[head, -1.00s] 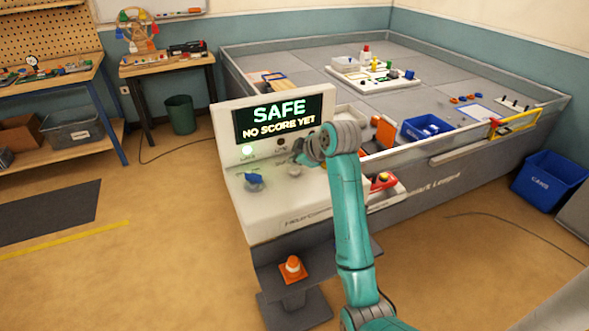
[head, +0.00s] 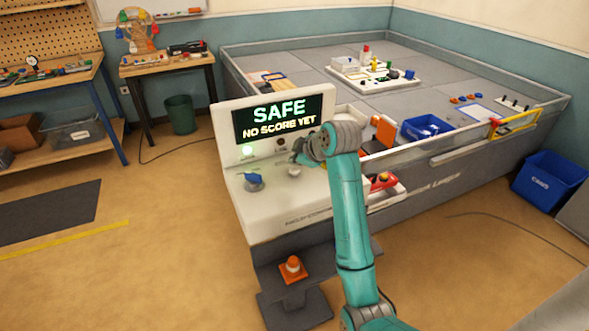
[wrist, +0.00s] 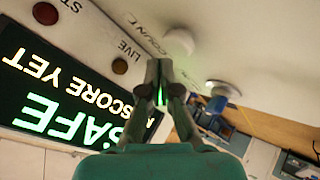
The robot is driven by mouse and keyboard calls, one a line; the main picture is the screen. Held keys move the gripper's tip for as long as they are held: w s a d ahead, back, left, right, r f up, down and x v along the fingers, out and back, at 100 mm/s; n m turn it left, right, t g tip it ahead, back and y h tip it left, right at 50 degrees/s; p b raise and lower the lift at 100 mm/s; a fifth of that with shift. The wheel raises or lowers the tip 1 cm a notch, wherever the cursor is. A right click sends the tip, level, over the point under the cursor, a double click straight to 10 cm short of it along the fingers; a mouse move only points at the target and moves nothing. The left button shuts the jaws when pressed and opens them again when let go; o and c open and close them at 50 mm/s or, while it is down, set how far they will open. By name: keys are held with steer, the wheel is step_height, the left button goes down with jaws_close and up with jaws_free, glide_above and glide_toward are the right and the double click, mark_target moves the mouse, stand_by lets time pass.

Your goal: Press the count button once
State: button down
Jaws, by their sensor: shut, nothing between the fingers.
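The count button is a white round cap (wrist: 178,42) on the pale console, with the word COUNT printed beside it in the wrist view. It shows in the head view as a small white knob (head: 294,171). My gripper (wrist: 165,62) is shut and empty, its fingertips pointing at the console close to the cap. I cannot tell whether they touch it. In the head view my gripper (head: 297,160) is over the console just above the button, partly hidden by my arm. The console screen (head: 278,116) reads SAFE, NO SCORE YET.
A blue-topped knob (head: 253,180) stands left of the button; it also shows in the wrist view (wrist: 217,103). A green lamp (head: 249,150) is lit beside a dark LIVE lamp (head: 281,144). A red button (head: 383,180) sits on the right. The walled field (head: 300,60) lies behind.

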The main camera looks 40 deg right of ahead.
mark_target(295, 170)
steer(key=shift+f, duration=0.1)
steer(key=shift+f, duration=0.3)
steer(key=shift+f, duration=0.6)
stand_by(0.8)
steer(key=shift+r, duration=1)
steer(key=shift+r, duration=2.5)
